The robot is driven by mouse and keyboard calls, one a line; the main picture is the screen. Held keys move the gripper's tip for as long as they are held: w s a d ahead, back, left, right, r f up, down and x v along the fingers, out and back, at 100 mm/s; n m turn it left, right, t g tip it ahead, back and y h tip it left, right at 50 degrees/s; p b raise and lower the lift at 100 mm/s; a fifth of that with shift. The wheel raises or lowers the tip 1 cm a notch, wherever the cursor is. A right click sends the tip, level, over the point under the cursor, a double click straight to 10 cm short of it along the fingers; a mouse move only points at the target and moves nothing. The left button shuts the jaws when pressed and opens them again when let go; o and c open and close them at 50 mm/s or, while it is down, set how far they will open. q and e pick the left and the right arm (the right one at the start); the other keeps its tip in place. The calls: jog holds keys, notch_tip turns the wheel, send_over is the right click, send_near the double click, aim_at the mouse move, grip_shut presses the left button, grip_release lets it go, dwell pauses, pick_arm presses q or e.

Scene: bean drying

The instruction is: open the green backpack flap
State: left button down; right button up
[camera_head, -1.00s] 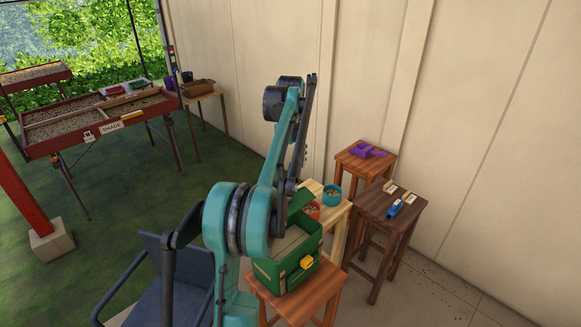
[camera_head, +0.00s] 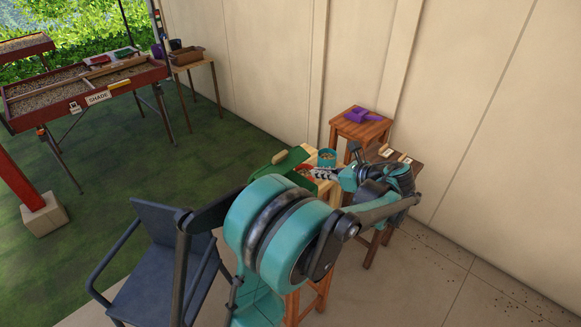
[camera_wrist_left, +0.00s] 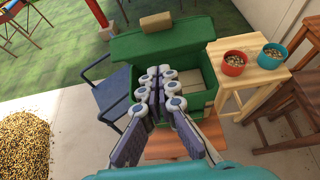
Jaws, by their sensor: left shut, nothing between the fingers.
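The green backpack (camera_wrist_left: 209,101) sits upright on a wooden stool, its cream inside showing. Its green flap (camera_wrist_left: 185,38) is lifted away from the opening and lies back on the far side, with a tan tab at its edge. In the head view the flap (camera_head: 285,160) shows past my arm, which hides most of the backpack. My left gripper (camera_wrist_left: 161,84) is shut and empty, and appears over the backpack's opening, with the flap beyond its fingertips; contact cannot be told. In the head view the left gripper (camera_head: 319,173) is beside the flap. My right gripper is not in view.
A light wooden table right of the backpack holds a red bowl (camera_wrist_left: 234,63) and a teal bowl (camera_wrist_left: 272,56). A dark blue chair (camera_head: 165,255) stands to the left. A stool (camera_head: 361,129) with a purple object stands near the wall.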

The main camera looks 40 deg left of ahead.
pick_arm(q)
jog(key=b, duration=0.1)
send_near(281, 160)
jog(key=f, duration=0.2)
jog(key=a+f, duration=0.1)
jog(key=f, duration=0.1)
jog(key=shift+w+f, duration=0.1)
jog(key=shift+f, duration=0.1)
jog(key=a, duration=0.1)
jog(key=a+r, duration=0.1)
jog(key=a, duration=0.1)
jog(key=shift+w+a, duration=0.15)
jog(key=shift+w+a+r, duration=0.1)
jog(key=shift+a, duration=0.3)
jog(key=shift+r, duration=0.1)
